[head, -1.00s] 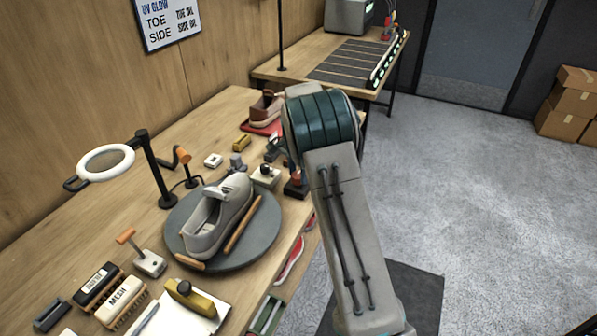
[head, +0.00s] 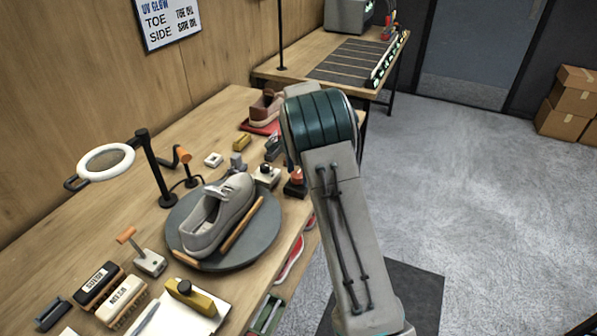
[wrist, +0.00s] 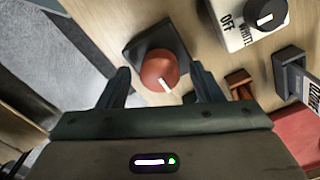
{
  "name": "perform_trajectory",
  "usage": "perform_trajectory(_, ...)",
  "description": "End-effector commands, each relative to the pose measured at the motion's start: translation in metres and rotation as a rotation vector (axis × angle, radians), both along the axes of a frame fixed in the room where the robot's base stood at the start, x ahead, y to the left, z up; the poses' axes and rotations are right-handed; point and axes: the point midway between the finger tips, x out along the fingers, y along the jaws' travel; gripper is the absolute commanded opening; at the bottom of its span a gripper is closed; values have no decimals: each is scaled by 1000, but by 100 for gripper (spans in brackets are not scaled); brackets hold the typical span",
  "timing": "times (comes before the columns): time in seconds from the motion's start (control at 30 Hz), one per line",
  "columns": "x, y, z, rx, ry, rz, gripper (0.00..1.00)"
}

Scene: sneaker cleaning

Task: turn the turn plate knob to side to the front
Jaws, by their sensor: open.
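The turn plate knob is a round red-orange knob (wrist: 158,68) on a dark square base (wrist: 150,38). Its white pointer line faces down and slightly right in the wrist view. My open gripper (wrist: 160,73) has one finger on each side of the knob, with gaps visible. The knob also shows in the head view (head: 297,176) at the bench's right edge, where my arm hides the gripper. No lettering shows around the knob. The round grey turn plate (head: 264,240) carries a grey shoe (head: 222,210) and a wooden-handled tool (head: 241,224).
A white box with a black knob (wrist: 268,14), lettered OFF and WHITE, stands close right of the red knob in the wrist view. A dark block (wrist: 290,57) and red mat (wrist: 297,130) lie nearby. Brushes (head: 122,298) crowd the near bench. The floor right is open.

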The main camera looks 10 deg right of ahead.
Motion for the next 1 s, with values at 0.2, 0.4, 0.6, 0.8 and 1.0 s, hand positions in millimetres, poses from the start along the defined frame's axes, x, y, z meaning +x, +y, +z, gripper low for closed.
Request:
perform_trajectory(0.2, 1, 0, 11, 0, -3, 0, 59)
perform_trajectory(0.4, 1, 0, 52, 0, -6, 0, 59)
perform_trajectory(0.6, 1, 0, 97, 0, -4, 0, 59)
perform_trajectory(0.8, 0, 0, 128, 0, -2, 0, 59)
perform_trajectory(1.0, 0, 0, 138, 0, 0, 0, 59)
